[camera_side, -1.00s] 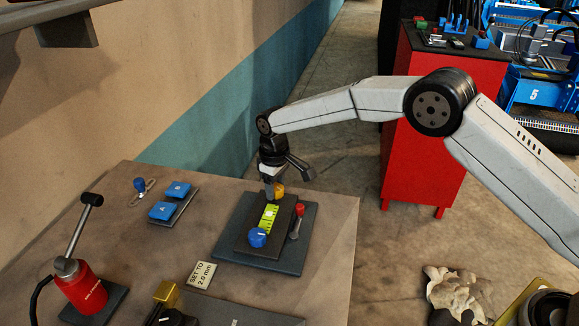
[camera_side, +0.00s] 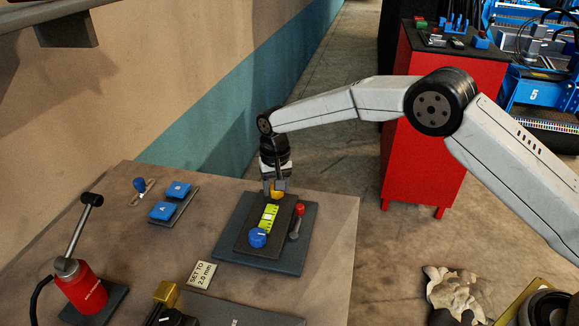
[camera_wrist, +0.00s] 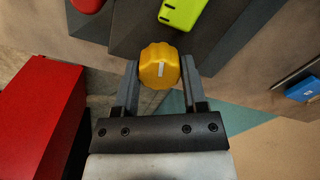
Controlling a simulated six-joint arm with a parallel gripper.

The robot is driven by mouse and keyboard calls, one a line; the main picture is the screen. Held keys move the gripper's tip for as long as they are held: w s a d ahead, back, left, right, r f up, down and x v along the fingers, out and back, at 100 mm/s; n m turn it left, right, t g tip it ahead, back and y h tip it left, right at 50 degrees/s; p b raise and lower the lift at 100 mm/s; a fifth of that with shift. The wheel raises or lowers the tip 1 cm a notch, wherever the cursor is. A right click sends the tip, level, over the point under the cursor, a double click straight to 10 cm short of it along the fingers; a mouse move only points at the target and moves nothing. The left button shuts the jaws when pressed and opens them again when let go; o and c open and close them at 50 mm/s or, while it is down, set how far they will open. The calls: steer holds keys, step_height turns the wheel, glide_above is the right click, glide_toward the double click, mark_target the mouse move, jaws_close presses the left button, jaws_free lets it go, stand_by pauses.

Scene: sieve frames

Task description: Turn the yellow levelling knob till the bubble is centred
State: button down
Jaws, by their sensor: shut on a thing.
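The yellow knob (camera_wrist: 158,66) sits at the far end of the dark levelling plate, with a pale pointer mark on its top. My gripper (camera_wrist: 158,82) is shut on it, one finger on each side, in the wrist view. In the side view my gripper (camera_side: 275,188) comes down from above over the yellow knob (camera_side: 277,194). The yellow-green level vial (camera_side: 269,218) lies on the plate beside the knob. Its bubble is too small to read in the side view. In the wrist view only the end of the vial (camera_wrist: 181,12) shows.
A blue knob (camera_side: 257,238) is at the plate's near end, and a red-topped lever (camera_side: 298,215) stands on its right. Blue blocks A and B (camera_side: 170,203), a red jack (camera_side: 82,285) and a "SET TO 2.0 mm" card (camera_side: 202,274) are on the bench to the left.

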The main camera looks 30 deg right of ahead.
steer(key=shift+r, duration=0.1)
stand_by(0.3)
steer(key=shift+c, duration=0.7)
jaws_free()
steer(key=shift+r, duration=3.9)
steer(key=shift+d, duration=0.15)
steer(key=shift+s+d+r, duration=0.1)
steer(key=shift+s+d, duration=0.2)
steer(key=shift+d, duration=0.1)
steer(key=s+d+n+t, duration=0.1)
steer(key=s+d, duration=0.4)
steer(key=s, duration=0.4)
steer(key=s+d+f+n, duration=0.1)
steer(key=s+d, duration=0.4)
steer(key=s, duration=0.5)
steer(key=s+d+f+n+t, duration=0.1)
steer(key=s+d, duration=0.4)
steer(key=s, duration=0.4)
steer(key=shift+s+d+t, duration=0.25)
steer(key=shift+s+t, duration=0.05)
steer(key=shift+s, duration=0.1)
